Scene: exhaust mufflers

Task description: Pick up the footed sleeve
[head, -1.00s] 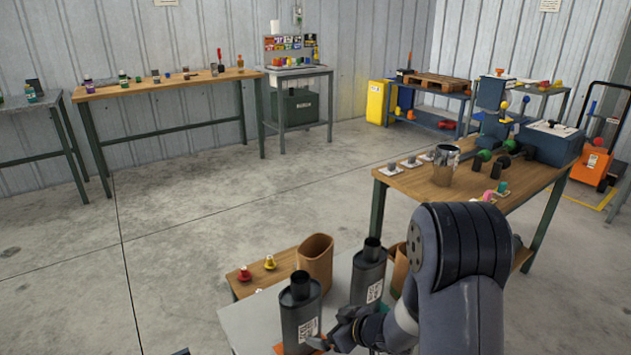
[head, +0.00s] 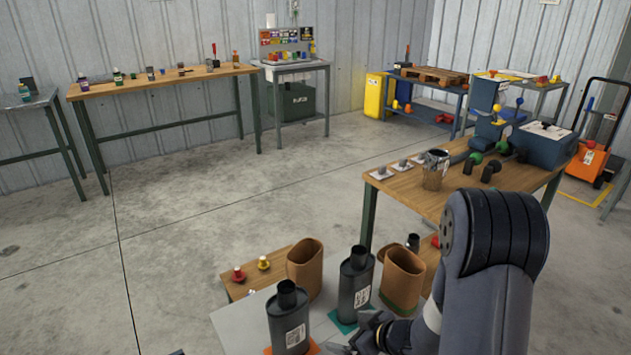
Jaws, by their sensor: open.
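Two brown open-topped sleeves stand behind the dark mufflers: a left one (head: 305,268) and a right one (head: 403,278). The right one shows a green strip at its base. I cannot tell for certain which is the footed sleeve. A dark muffler (head: 289,322) stands on an orange mat at the front, and another (head: 355,285) stands on a teal mat beside the right sleeve. My gripper (head: 364,337) is open at the bottom of the view, right of the front muffler and in front of the second one. Its lower part is cut off by the frame.
The light tabletop (head: 240,320) has a little bare room at left. Red (head: 238,274) and yellow (head: 264,263) knobs sit on the wooden board behind it. A wooden workbench (head: 410,192) with a metal can (head: 434,172) stands behind at right. Open floor lies left.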

